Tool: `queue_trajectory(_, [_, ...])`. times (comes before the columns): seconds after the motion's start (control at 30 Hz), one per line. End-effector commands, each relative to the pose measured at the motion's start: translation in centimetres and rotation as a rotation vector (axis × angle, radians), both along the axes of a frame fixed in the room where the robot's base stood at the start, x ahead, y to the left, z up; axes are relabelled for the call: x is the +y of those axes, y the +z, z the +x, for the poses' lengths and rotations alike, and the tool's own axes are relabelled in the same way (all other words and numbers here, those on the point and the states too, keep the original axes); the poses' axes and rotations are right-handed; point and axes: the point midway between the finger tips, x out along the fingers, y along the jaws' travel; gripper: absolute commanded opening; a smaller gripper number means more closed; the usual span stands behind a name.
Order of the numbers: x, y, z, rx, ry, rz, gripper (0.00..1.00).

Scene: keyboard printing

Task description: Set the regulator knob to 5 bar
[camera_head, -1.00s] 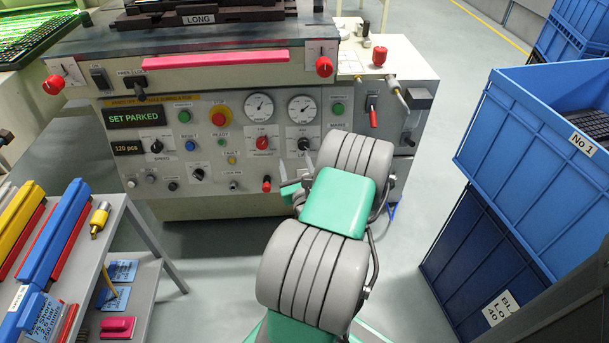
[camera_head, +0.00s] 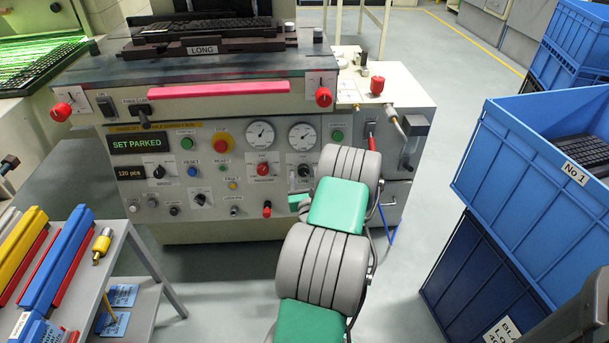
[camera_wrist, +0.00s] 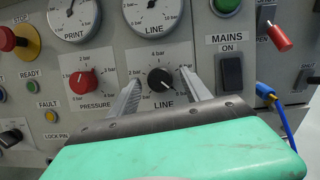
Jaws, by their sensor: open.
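The black LINE regulator knob (camera_wrist: 160,79) is on the machine's front panel, with a bar scale around it; its white mark appears to point to the lower right, near 8 bar. It also shows in the head view (camera_head: 303,171). My gripper (camera_wrist: 161,79) is open, with one finger on each side of this knob; I cannot tell whether they touch it. The LINE gauge (camera_wrist: 151,12) is above, cut off by the wrist view's top edge. The red PRESSURE knob (camera_wrist: 87,82) is to the left, under the PRINT gauge (camera_wrist: 74,15).
The MAINS switch (camera_wrist: 231,72) and a red-handled lever (camera_wrist: 279,38) are right of the knob, with a blue hose (camera_wrist: 283,120) below. A shelf rack (camera_head: 150,262) stands at the left. Blue crates (camera_head: 530,150) are stacked at the right.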

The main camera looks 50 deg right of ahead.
Motion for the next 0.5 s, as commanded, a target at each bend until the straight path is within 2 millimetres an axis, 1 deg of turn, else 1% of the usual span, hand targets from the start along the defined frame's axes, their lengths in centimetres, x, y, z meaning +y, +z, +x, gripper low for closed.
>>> queue_trajectory(0.07, [0.0, -0.01, -0.01, 0.0, 0.0, 0.0, 0.55])
queue_trajectory(0.5, [0.02, 0.01, -0.03, 0.0, 0.0, 0.0, 0.19])
